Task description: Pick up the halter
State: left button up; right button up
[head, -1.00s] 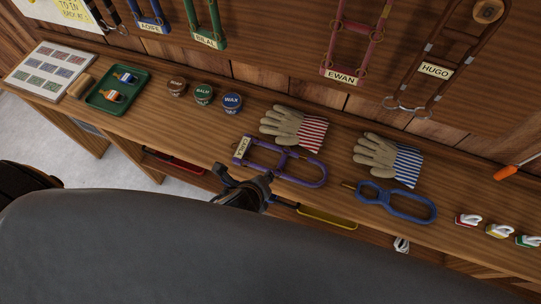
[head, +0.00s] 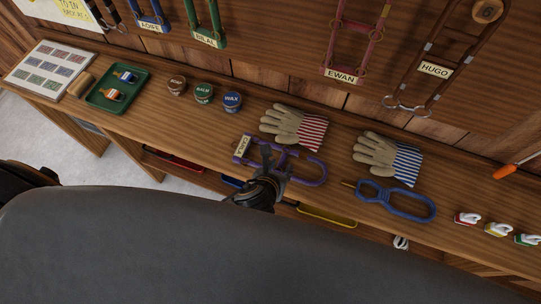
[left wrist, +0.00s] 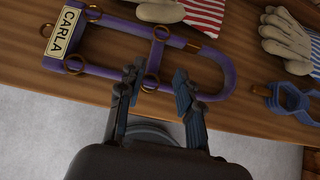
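The halter is a purple strap loop (left wrist: 228,72) with brass rings and a CARLA name tag (left wrist: 57,31). It lies flat near the front edge of the bench. In the head view its tag (head: 243,147) is at the left end and my gripper hides part of the near strap. My left gripper (head: 275,153) is over the near side of the halter. In the left wrist view the left gripper (left wrist: 156,86) is open, with its two fingers apart on either side of a stretch of the near strap. My right gripper is not in view.
Striped gloves (head: 295,128) lie just behind the halter. A blue halter-like loop (head: 400,203) is to its right. Several tins, including a wax tin (head: 232,102), and a green tray (head: 117,90) stand left. Named halters hang on the wall behind. A grey rounded surface fills the foreground.

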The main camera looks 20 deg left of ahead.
aim_at(283, 158)
pick_arm(q)
jog(key=shift+w+a+x, duration=0.1)
jog(key=shift+a+x, duration=0.05)
jog(key=shift+x, duration=1.2)
jog(key=shift+w+a+x, duration=0.1)
jog(key=shift+a+x, duration=0.05)
jog(key=shift+x, duration=1.15)
jog(key=shift+r, duration=0.2)
grip_shut()
